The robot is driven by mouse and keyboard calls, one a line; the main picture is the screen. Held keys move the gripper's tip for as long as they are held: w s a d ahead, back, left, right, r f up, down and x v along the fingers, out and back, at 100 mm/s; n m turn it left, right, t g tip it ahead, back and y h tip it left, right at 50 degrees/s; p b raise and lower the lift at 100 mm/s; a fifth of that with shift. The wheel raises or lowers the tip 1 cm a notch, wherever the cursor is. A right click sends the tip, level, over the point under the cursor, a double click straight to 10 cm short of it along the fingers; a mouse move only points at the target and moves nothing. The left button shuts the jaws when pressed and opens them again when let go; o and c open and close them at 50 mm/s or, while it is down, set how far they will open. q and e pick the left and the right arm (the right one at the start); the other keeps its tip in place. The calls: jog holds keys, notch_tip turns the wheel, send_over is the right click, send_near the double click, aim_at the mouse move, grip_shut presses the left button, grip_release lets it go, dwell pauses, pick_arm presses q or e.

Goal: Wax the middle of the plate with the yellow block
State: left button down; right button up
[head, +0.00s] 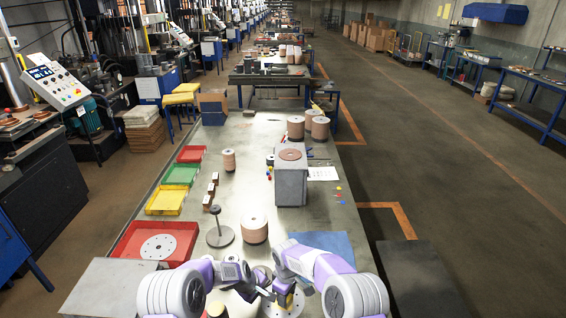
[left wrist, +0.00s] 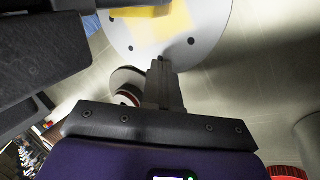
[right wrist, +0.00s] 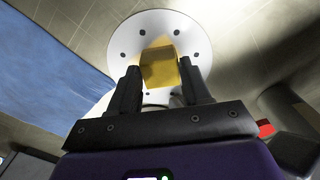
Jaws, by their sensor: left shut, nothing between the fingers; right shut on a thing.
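The yellow block (right wrist: 160,68) is between the fingers of my right gripper (head: 283,284), which is shut on it. The block also shows in the head view (head: 284,300). The block is over the round pale plate with small holes (right wrist: 195,38); I cannot tell if it touches. In the left wrist view the plate (left wrist: 205,30) lies beyond my left gripper (left wrist: 160,64), with a yellow area on it that may be block or wax. My left gripper is shut and empty, beside the plate. My arms hide much of the plate in the head view.
A red tray (head: 125,244) holding a holed disc, a yellow tray (head: 165,201) and a green tray (head: 180,174) line the left. A spindle stand (head: 219,236), a disc stack (head: 254,228) and a grey block-shaped stand (head: 291,184) stand ahead. A blue mat (head: 330,246) lies at right.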

jog(key=s, duration=0.2)
jog(key=shift+s+a+f, duration=0.1)
jog(key=shift+s+a, duration=0.1)
jog(key=shift+s, duration=0.1)
pick_arm(q)
jog(key=shift+w+a, duration=0.1)
pick_arm(e)
jog(key=shift+s+a, duration=0.2)
jog(key=shift+s, duration=0.2)
jog(key=shift+w+d, duration=0.15)
jog(key=shift+w, duration=1.35)
jog(key=shift+w+d, duration=0.3)
jog(key=shift+w, duration=0.65)
jog(key=shift+w+d, duration=0.15)
jog(key=shift+w, duration=0.55)
jog(key=shift+w+d, duration=0.1)
jog(key=shift+w, duration=0.6)
jog(key=shift+r, duration=0.2)
notch_tip(320, 180, up, 7)
